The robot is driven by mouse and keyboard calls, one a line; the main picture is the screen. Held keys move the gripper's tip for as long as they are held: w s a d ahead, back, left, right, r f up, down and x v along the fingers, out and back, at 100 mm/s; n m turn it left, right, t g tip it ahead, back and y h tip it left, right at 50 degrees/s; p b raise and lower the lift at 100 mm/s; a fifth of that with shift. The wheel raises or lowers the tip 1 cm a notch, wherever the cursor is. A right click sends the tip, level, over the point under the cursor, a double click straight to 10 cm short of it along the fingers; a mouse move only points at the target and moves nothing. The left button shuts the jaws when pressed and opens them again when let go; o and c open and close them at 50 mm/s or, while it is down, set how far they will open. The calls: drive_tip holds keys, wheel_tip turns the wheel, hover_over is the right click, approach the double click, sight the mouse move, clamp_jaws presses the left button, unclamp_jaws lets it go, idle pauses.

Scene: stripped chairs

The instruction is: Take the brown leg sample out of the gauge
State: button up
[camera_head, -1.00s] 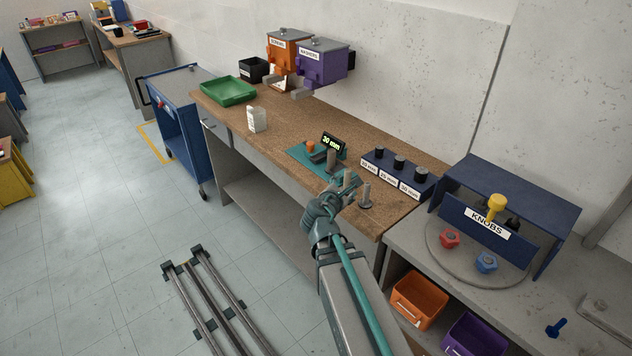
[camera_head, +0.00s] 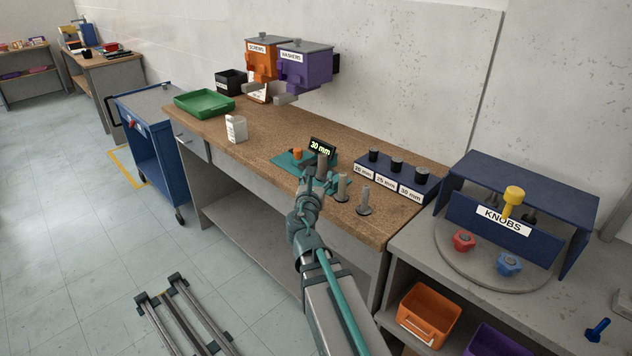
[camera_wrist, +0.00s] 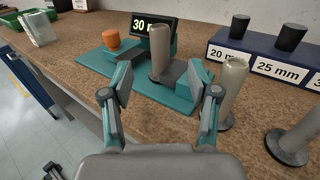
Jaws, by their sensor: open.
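The brown leg sample (camera_wrist: 160,54) is a grey-brown cylinder standing upright in the teal gauge (camera_wrist: 91,61), against its grey block. In the head view the sample (camera_head: 321,168) shows behind my gripper (camera_head: 317,183), which partly hides it. The gauge's display (camera_head: 321,147) reads 30 mm. An orange knob (camera_wrist: 111,39) sits on the gauge left of the sample. In the wrist view my gripper (camera_wrist: 167,82) is open and empty. Its two fingers point at the sample, one to each side in the picture; I cannot tell whether the sample is between the pads.
Two similar flanged legs, a near one (camera_wrist: 231,92) and a farther-right one (camera_wrist: 296,138), stand on the bench right of the gauge. A blue labelled block (camera_head: 396,172) with black-topped pegs is behind them.

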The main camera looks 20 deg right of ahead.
sight(322, 163)
drive_tip(key=p+x, duration=0.1)
drive_tip(key=x, duration=0.8)
drive_tip(key=shift+w+d, duration=0.25)
drive_tip(key=shift+w, duration=0.05)
clamp_jaws()
